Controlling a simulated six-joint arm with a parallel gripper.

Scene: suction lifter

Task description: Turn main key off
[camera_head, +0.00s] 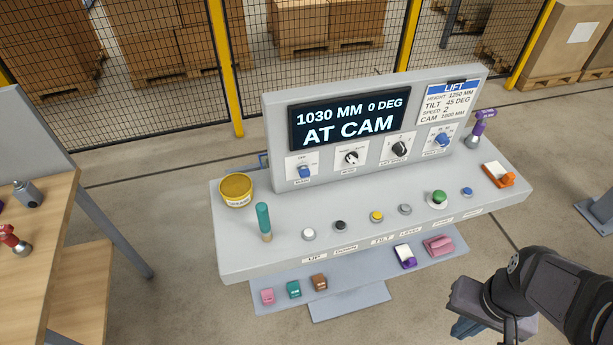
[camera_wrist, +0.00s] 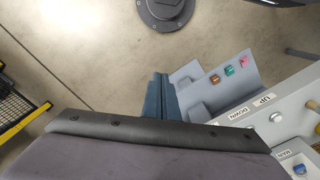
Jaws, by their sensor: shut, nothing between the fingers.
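The main key is a blue knob (camera_head: 304,172) on a white plate at the left end of the console's upright panel. The small label under it appears to read MAIN. A blue knob (camera_wrist: 299,169) at the lower right edge of the wrist view appears to be the same one. My gripper (camera_head: 463,328) is low at the right front of the console, apart from it and far from the key. Its blue-grey fingers (camera_wrist: 163,92) are together and empty in the wrist view. The display (camera_head: 347,119) reads 1030 MM, 0 DEG, AT CAM.
Other knobs (camera_head: 400,149) sit right of the key. The console top (camera_head: 285,258) carries several buttons, a yellow tub (camera_head: 236,188) and a teal-handled tool (camera_head: 264,220). A lower shelf (camera_head: 340,290) holds small coloured items. A wooden table (camera_head: 60,215) stands left.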

